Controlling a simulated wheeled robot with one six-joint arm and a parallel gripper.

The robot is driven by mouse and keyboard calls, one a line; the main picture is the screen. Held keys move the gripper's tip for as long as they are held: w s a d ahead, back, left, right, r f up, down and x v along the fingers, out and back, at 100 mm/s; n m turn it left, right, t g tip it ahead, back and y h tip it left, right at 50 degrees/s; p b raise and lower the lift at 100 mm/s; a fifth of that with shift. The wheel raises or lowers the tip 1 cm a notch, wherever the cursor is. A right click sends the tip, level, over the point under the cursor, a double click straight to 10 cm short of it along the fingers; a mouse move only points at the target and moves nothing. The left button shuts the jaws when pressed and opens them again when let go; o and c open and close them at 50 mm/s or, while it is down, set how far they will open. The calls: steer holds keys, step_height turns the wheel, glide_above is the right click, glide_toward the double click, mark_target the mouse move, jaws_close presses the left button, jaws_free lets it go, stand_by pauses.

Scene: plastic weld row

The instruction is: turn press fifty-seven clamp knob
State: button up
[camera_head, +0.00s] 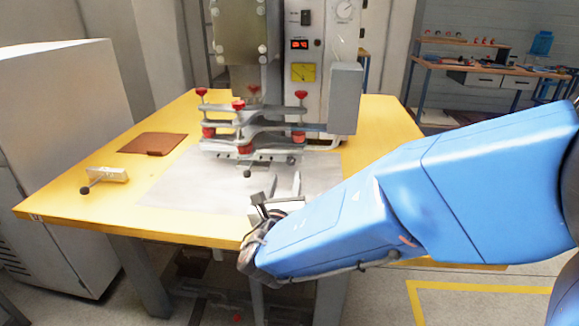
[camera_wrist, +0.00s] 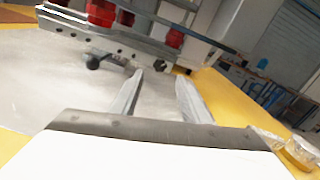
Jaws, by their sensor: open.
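The press (camera_head: 240,40) stands at the back of the yellow table, with a grey clamp fixture (camera_head: 262,143) under it. The fixture carries several red knobs (camera_head: 300,94); red parts also show at the top of the wrist view (camera_wrist: 101,12). A dark ball knob (camera_head: 247,173) sticks out from the fixture's lower front edge and shows left of my fingers in the wrist view (camera_wrist: 93,62). I cannot tell which knob is the clamp knob. My gripper (camera_head: 284,182) is open and empty, low over the metal sheet in front of the fixture, apart from the knobs.
The yellow table (camera_head: 70,205) bears a metal sheet (camera_head: 180,190), a brown flat pad (camera_head: 153,143) and a small block with a black ball handle (camera_head: 105,176). A white cabinet (camera_head: 60,120) stands left. A grey box (camera_head: 345,98) flanks the fixture at right.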

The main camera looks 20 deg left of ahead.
mark_target(291, 162)
steer(key=x, duration=0.8)
steer(key=shift+w, duration=0.2)
steer(key=c, duration=1.1)
